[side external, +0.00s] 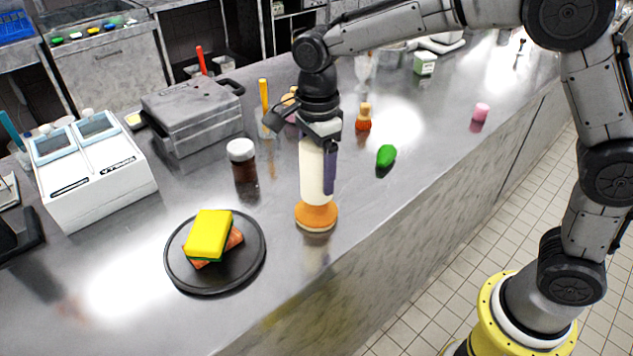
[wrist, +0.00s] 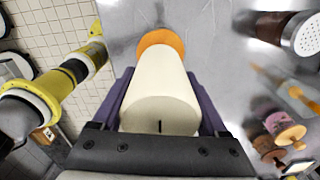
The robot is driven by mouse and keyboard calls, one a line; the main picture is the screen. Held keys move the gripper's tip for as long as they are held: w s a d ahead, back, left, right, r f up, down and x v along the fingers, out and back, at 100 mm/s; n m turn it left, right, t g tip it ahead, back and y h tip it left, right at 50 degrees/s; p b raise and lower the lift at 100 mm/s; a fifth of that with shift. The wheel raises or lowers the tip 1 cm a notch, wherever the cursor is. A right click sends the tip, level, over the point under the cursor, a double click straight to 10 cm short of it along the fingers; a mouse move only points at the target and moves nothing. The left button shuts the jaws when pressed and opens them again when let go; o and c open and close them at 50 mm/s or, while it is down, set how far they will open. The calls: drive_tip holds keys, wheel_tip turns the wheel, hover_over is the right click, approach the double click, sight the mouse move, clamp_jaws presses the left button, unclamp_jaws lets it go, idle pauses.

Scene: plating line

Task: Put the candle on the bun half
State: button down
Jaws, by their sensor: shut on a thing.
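The cream-white candle (side external: 312,169) is upright between the purple fingers of my gripper (side external: 318,184). My gripper is shut on it. In the wrist view the candle (wrist: 160,98) fills the space between the two fingers, with its wick end towards the camera. The orange-brown bun half (side external: 316,217) lies on the steel counter directly under the candle. The candle's lower end meets the bun's top in the side view; whether it bears on it or hovers just above, I cannot tell. The bun half (wrist: 163,39) shows past the candle's far end in the wrist view.
A dark plate (side external: 187,283) bearing a yellow sponge (side external: 208,233) and a reddish item lies to the left. A brown jar with a white lid (side external: 241,150) stands behind. A green vegetable (side external: 386,156) and an orange bottle (side external: 363,119) stand right. The counter's front edge is close.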

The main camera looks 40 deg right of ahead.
sight(316, 184)
drive_tip(key=shift+w+f, duration=0.1)
drive_tip(key=shift+f, duration=1.5)
drive_tip(key=shift+f, duration=0.2)
unclamp_jaws()
drive_tip(key=shift+r, duration=0.1)
